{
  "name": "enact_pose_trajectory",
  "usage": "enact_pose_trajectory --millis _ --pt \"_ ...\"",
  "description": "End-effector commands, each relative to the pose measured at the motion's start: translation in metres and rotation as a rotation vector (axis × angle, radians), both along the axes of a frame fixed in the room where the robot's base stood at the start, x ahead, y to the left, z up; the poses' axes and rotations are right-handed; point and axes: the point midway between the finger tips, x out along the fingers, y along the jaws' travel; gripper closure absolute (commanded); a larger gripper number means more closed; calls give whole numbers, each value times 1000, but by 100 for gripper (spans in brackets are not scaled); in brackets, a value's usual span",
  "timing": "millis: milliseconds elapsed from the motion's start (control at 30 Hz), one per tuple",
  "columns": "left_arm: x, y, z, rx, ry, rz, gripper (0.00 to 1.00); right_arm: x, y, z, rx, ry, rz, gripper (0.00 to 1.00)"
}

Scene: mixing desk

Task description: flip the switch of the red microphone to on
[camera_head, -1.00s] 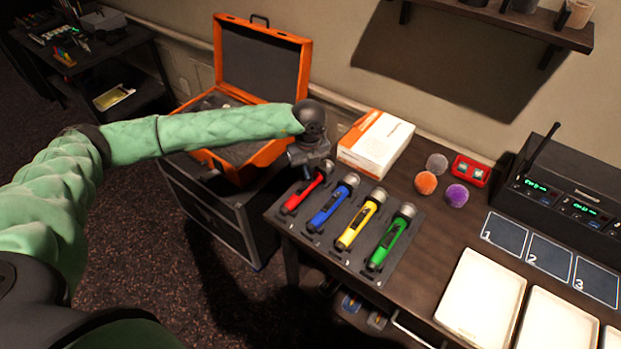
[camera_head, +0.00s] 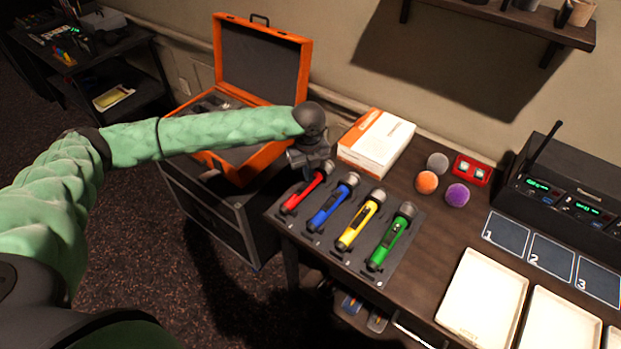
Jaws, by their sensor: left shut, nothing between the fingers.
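The red microphone (camera_head: 303,194) lies in the leftmost slot of a dark foam holder (camera_head: 345,262) on the desk, its head end pointing away from me. Its switch is too small to make out. My left gripper (camera_head: 308,170) is shut and empty, over the head end of the red microphone. I cannot tell whether it touches it. The gripper and wrist hide part of the microphone's head. My right gripper is not in view.
Blue (camera_head: 333,204), yellow (camera_head: 361,221) and green (camera_head: 391,238) microphones lie right of the red one. A white-orange box (camera_head: 376,142) stands behind. An open orange case (camera_head: 262,62) sits left, under my forearm. Trays (camera_head: 482,296) and a receiver (camera_head: 565,190) are at right.

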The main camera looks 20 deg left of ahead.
Motion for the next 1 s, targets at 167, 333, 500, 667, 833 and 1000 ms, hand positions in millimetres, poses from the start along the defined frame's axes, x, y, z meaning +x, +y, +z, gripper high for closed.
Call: enact_pose_trajectory --millis 167,333,500,667,833,1000 --pt "0 0 -3 0 0 0 100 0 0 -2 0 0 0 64" --pt "0 0 -5 0 0 0 100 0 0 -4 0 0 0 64" --pt "0 0 -7 0 0 0 100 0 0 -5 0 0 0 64" --pt "0 0 -8 0 0 0 100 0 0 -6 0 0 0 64" --pt "0 0 -5 1 1 0 100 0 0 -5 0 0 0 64" --pt "0 0 5 0 0 0 100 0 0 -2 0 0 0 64"
